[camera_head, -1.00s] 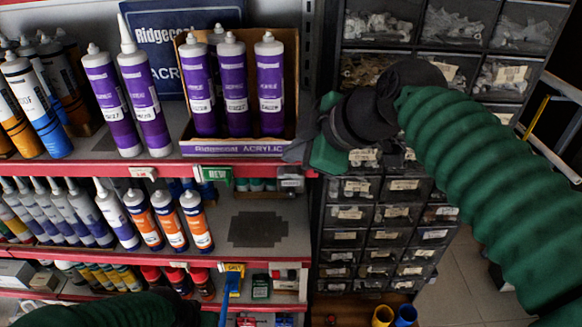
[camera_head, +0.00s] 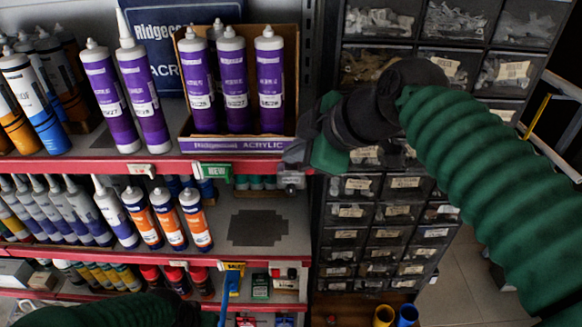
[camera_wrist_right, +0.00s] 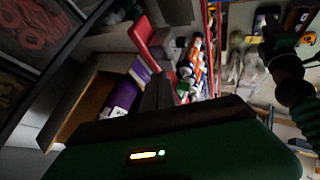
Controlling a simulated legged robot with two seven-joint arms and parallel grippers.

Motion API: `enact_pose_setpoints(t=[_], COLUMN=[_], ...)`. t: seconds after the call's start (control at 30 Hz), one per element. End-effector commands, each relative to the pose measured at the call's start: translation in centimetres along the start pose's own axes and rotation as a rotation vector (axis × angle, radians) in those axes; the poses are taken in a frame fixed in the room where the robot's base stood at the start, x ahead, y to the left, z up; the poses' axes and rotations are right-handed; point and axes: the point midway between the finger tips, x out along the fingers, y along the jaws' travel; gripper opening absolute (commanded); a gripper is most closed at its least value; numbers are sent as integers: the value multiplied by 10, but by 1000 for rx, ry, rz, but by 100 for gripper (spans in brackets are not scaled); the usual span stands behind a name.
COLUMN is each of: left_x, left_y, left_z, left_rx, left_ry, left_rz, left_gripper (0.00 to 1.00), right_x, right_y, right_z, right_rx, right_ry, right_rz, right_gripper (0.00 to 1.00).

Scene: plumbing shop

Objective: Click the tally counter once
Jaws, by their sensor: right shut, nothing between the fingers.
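A small grey device (camera_head: 291,181) that looks like the tally counter sits at the right end of the red shelf edge in the head view. Its face is too small to read, and its upper part is partly covered. My right gripper (camera_head: 291,159) is shut and empty, just above the device; I cannot tell whether it touches. In the right wrist view the dark fingers (camera_wrist_right: 158,93) are together, and I cannot make out the counter. My left arm's dark wrist is at the bottom left of the head view; its gripper shows dimly in the right wrist view (camera_wrist_right: 270,35).
A box of purple acrylic cartridges (camera_head: 237,146) stands on the shelf just left of my right gripper. A green NEW tag (camera_head: 215,171) hangs on the shelf edge. A drawer cabinet (camera_head: 376,213) stands to the right. The lower shelf has a bare patch (camera_head: 257,228).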

Motion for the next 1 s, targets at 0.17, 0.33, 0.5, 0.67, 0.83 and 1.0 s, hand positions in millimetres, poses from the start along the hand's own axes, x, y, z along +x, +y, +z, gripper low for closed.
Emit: enact_pose_setpoints(t=[0.17, 0.33, 0.5, 0.67, 0.83, 1.0], left_x=[0, 1, 3, 5, 7, 9], left_y=[0, 0, 0, 0, 0, 0], left_z=[0, 0, 1, 1, 2, 2], left_rx=[0, 0, 0, 0, 0, 0], left_ry=[0, 0, 0, 0, 0, 0], left_rz=[0, 0, 0, 0, 0, 0], left_gripper=[27, 27, 27, 27, 27, 27], right_x=[0, 0, 2, 3, 4, 6], right_y=[0, 0, -1, -2, -3, -4], right_z=[0, 0, 1, 2, 3, 4], right_rx=[0, 0, 0, 0, 0, 0], right_ry=[0, 0, 0, 0, 0, 0], right_rz=[1, 1, 1, 1, 1, 1], right_gripper=[0, 0, 0, 0, 0, 0])
